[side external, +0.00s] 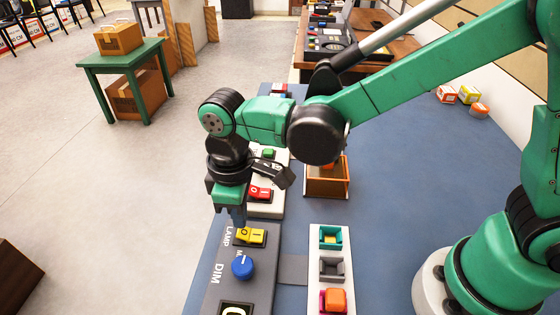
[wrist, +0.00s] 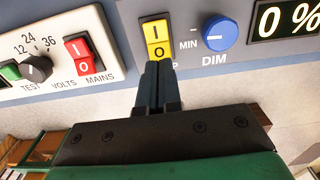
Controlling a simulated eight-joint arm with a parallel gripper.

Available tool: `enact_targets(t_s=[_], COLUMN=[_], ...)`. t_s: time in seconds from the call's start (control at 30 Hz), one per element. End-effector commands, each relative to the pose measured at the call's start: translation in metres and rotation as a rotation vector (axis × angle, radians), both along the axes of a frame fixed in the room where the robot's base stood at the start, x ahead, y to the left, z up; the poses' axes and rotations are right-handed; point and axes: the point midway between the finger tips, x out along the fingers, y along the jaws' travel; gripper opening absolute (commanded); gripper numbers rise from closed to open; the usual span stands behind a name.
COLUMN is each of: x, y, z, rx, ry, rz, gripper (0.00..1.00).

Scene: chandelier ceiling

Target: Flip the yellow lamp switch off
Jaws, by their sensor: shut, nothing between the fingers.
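The yellow lamp switch (side external: 251,236) is a rocker on a grey panel (side external: 262,275), beside the word LAMP. In the wrist view the yellow switch (wrist: 157,33) shows an I half and an O half, with the O half nearer my fingers. My gripper (side external: 238,222) points down at the switch's LAMP-label side. In the wrist view my gripper (wrist: 158,68) is shut and empty, its tips at the O end. The fingers hide part of the label. I cannot tell whether the tips touch the rocker.
A blue DIM knob (wrist: 219,33) and a display (wrist: 288,17) reading 0 % are beside the switch. A white panel with a red MAINS switch (wrist: 82,52) and a black dial (wrist: 37,68) adjoins. An orange-brown box (side external: 327,180) and a white strip of small trays (side external: 330,252) stand right.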

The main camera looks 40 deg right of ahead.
Motion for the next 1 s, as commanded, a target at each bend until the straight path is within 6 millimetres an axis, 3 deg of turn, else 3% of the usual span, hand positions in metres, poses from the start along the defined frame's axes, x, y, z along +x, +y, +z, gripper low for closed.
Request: enact_targets(t_s=[1.0], x=[0.0003], y=[0.0001], z=[-0.0081], rx=[0.0], ry=[0.0], rz=[0.0], gripper=[0.0])
